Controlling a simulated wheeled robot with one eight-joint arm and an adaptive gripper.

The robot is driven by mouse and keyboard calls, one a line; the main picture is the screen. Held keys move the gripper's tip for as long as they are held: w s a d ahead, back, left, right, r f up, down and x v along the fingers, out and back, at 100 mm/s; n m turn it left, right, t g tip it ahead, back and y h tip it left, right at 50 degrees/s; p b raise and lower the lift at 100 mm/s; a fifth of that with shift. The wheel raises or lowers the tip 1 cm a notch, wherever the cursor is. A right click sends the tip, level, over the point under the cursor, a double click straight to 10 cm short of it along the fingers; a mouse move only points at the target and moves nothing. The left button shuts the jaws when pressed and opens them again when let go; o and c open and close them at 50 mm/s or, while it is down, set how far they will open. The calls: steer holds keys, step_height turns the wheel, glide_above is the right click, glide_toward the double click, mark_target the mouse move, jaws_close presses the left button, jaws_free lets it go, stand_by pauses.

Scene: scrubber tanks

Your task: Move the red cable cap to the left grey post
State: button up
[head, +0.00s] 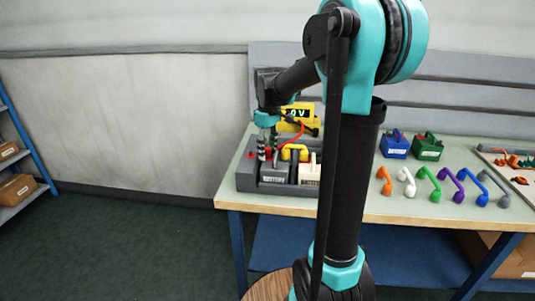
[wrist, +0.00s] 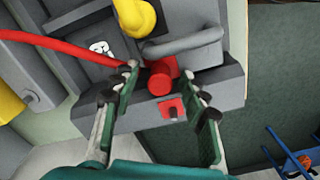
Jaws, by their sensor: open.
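The red cable cap (wrist: 160,82) is a short red cylinder on a grey battery block in the wrist view. The red cable (wrist: 65,49) comes in from the left and passes behind a finger towards it. My gripper (wrist: 159,75) is open, with one fingertip on each side of the cap; I cannot tell whether they touch it. In the head view my gripper (head: 268,157) points down over the grey battery tray (head: 250,181) at the table's left end. Fingers hide much of the cap there. I cannot clearly pick out the left grey post in either view.
A yellow meter (head: 298,112) stands behind the batteries. A yellow link (head: 294,150) and a pale battery (head: 309,172) are close on the right. Blue (head: 396,146) and green (head: 427,148) boxes and several coloured links stand farther right. A grey link (wrist: 188,42) lies beside the cap.

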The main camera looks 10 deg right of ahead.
mark_target(268, 148)
jaws_close()
steer(key=shift+r, duration=0.15)
steer(key=shift+r, duration=2.85)
